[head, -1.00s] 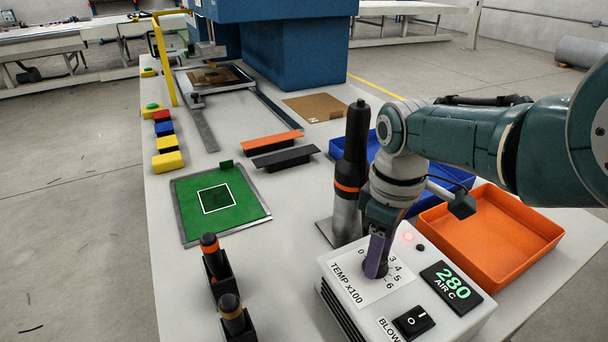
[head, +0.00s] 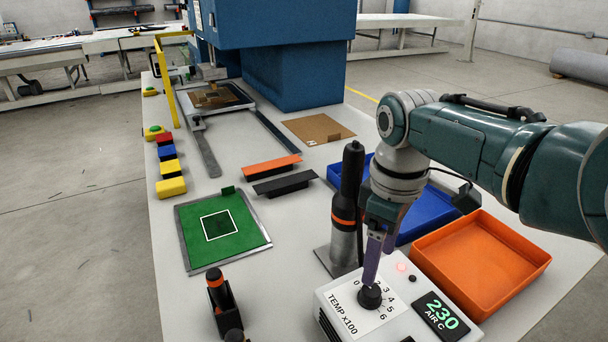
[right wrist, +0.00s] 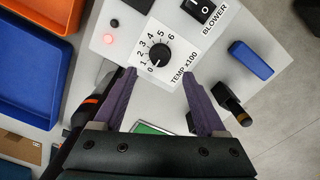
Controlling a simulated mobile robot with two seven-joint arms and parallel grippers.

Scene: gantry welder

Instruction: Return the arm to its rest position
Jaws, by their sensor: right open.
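My right gripper (head: 372,272) is over the white hot-air unit (head: 335,325), its purple fingers pointing down just above the black temperature knob (head: 370,297). In the right wrist view, the gripper (right wrist: 160,78) is open. Its fingers stand apart with nothing between them, and the knob (right wrist: 158,55) shows beyond the tips. The unit's display (head: 441,313) reads 230 AIR C, and a small red light (head: 401,266) is lit. My left gripper is not in view.
A dark hot-air tool (head: 350,190) stands upright beside the gripper. An orange tray (head: 500,262) and a blue tray (head: 425,215) lie under and beside the right arm. A green mat (head: 232,250) and a black-and-orange tool (head: 216,285) are to the left.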

